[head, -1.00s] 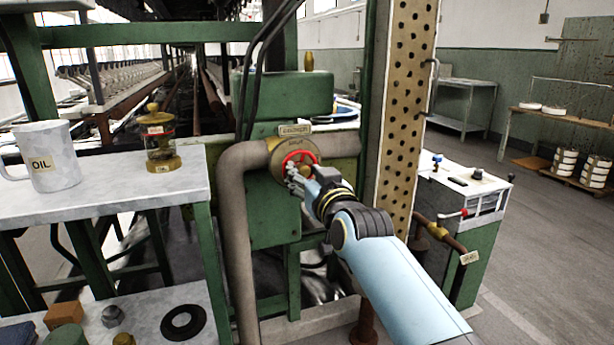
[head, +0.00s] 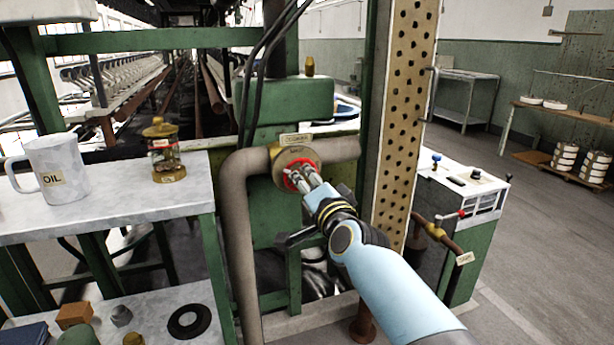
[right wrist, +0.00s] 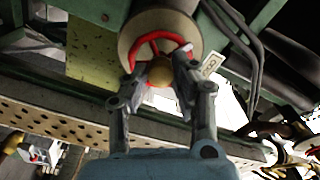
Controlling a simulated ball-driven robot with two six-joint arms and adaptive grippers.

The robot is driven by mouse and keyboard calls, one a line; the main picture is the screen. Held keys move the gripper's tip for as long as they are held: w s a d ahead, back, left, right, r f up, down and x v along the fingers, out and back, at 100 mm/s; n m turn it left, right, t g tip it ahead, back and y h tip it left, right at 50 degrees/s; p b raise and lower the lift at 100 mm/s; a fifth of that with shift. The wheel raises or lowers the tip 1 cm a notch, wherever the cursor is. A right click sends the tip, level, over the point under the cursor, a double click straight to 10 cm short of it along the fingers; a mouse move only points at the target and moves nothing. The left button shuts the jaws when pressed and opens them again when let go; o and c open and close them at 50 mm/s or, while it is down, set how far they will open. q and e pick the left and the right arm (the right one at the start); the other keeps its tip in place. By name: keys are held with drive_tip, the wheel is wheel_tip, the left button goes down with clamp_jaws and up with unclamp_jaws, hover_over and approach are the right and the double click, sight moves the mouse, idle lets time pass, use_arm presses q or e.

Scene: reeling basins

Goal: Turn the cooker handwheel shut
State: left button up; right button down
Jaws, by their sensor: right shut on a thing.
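The cooker handwheel is a small red wheel (head: 289,183) on a round tan flange (head: 297,158) at the pipe by the green machine. It also shows in the right wrist view as a red rim (right wrist: 140,50) with a brass hub (right wrist: 160,73). My right gripper (head: 303,178) is at the wheel, its fingers covering much of it. In the right wrist view its fingers (right wrist: 157,82) stand either side of the hub, shut on the wheel. The left gripper is not in view.
A thick brown pipe (head: 238,240) bends down left of the wheel. A perforated tan post (head: 405,120) stands close to the right of my arm. An oil mug (head: 62,165) and a brass-topped jar (head: 165,150) stand on the left table. Black cables (head: 255,75) hang above.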

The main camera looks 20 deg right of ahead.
drive_tip(key=m, duration=1.2)
drive_tip(key=shift+m, duration=0.4)
drive_tip(key=c, duration=1.2)
unclamp_jaws()
drive_tip(key=s+p, duration=0.1)
drive_tip(key=s, duration=0.6)
drive_tip(key=shift+d, duration=0.15)
